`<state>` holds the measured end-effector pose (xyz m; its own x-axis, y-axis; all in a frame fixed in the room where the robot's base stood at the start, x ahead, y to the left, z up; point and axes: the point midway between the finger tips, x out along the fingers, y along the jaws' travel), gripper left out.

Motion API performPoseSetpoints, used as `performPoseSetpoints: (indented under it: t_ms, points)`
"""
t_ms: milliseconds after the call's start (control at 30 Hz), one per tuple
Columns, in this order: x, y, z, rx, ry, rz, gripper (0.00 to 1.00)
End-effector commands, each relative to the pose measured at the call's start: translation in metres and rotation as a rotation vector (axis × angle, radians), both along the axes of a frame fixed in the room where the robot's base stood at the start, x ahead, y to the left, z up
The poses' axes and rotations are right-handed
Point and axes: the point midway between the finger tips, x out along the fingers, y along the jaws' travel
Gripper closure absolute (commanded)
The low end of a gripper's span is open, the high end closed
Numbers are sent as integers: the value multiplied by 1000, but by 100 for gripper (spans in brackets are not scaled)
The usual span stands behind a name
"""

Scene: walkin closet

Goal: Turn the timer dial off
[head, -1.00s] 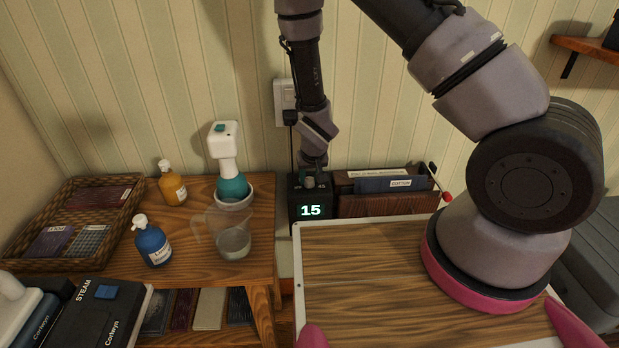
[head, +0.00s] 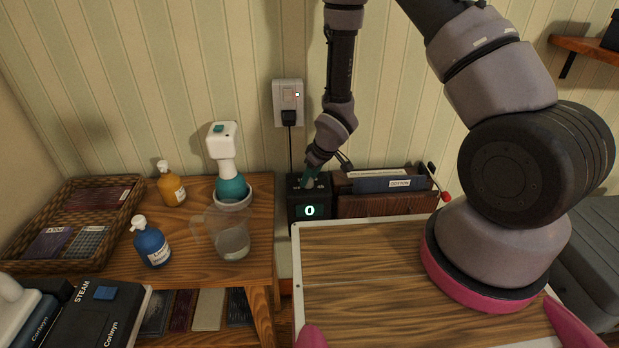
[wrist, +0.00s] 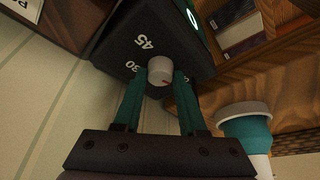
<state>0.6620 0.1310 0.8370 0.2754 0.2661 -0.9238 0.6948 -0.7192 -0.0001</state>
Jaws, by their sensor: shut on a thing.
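The black timer box (head: 297,212) stands against the wall, between the wooden shelf table and the file box. Its lit display (head: 310,211) reads 0. In the head view my gripper (head: 311,176) comes down onto the top of the timer and mostly hides the dial.
A wall outlet (head: 288,93) with a black plug and cord is above the timer. A wooden file box (head: 385,205) stands close on its right. On the shelf table are a clear jug (head: 230,240), a teal-and-white device (head: 226,160) and bottles. A wood-topped tray (head: 370,280) lies in front.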

Motion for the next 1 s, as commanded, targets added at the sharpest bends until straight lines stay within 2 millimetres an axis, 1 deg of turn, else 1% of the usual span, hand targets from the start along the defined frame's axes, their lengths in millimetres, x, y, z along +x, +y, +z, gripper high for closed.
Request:
performPoseSetpoints:
  t_ms: [500, 533, 600, 867, 1000]
  points:
    - [0, -1, 0, -1, 1, 21, 100]
    - [0, -1, 0, -1, 1, 21, 52]
    - [0, -1, 0, -1, 1, 21, 29]
    - [0, 0, 0, -1, 1, 21, 29]
    - [-1, -2, 5, 1, -1, 21, 29]
